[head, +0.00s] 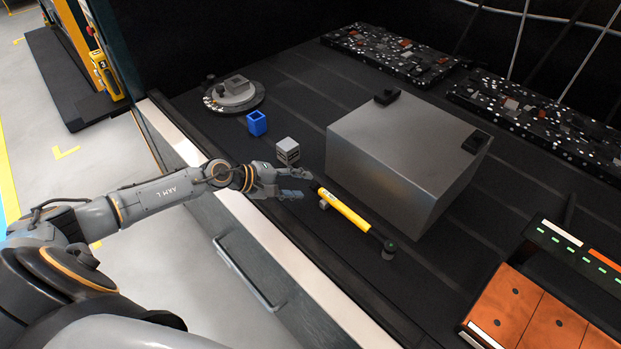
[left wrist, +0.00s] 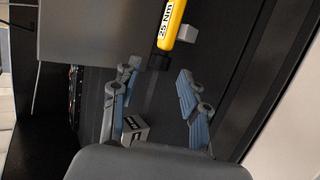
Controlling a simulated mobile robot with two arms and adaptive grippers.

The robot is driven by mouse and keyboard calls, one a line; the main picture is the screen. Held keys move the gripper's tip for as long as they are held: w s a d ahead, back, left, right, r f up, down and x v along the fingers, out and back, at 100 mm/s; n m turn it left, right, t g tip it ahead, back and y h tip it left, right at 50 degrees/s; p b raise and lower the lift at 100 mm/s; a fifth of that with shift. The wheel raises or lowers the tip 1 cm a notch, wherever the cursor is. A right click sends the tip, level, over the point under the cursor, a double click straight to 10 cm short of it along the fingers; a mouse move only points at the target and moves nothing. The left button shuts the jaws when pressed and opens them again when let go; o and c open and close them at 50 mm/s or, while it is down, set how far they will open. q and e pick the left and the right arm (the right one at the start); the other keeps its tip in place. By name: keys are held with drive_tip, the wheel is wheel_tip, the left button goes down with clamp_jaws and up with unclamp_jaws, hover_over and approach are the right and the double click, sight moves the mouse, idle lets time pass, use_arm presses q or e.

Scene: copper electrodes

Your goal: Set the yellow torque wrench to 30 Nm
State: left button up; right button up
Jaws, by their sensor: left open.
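The yellow torque wrench (head: 345,209) lies on the dark bench top in front of the big grey box. Its black head end is at the lower right, and its black handle end points toward my left gripper. My left gripper (head: 302,183) is open and empty, just left of that handle end. In the left wrist view the wrench (left wrist: 172,24) bears a label reading "25 Nm". Its black end shows between and just beyond the open fingertips of my left gripper (left wrist: 158,84). My right gripper is not in view.
The large grey box (head: 405,165) stands close behind the wrench. A small grey cube (head: 288,151) is near my left gripper, with a blue block (head: 257,123) and a round plate (head: 242,98) farther back. Orange panels (head: 520,305) are at the lower right.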

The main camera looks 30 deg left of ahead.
sight(311, 186)
use_arm(q)
drive_tip(key=shift+x, duration=1.1)
drive_tip(key=shift+w+f, duration=0.15)
drive_tip(key=shift+w, duration=0.05)
drive_tip(key=shift+w+d+f+b, duration=0.2)
drive_tip(key=shift+w+d+b, duration=0.05)
drive_tip(key=shift+b, duration=0.05)
clamp_jaws()
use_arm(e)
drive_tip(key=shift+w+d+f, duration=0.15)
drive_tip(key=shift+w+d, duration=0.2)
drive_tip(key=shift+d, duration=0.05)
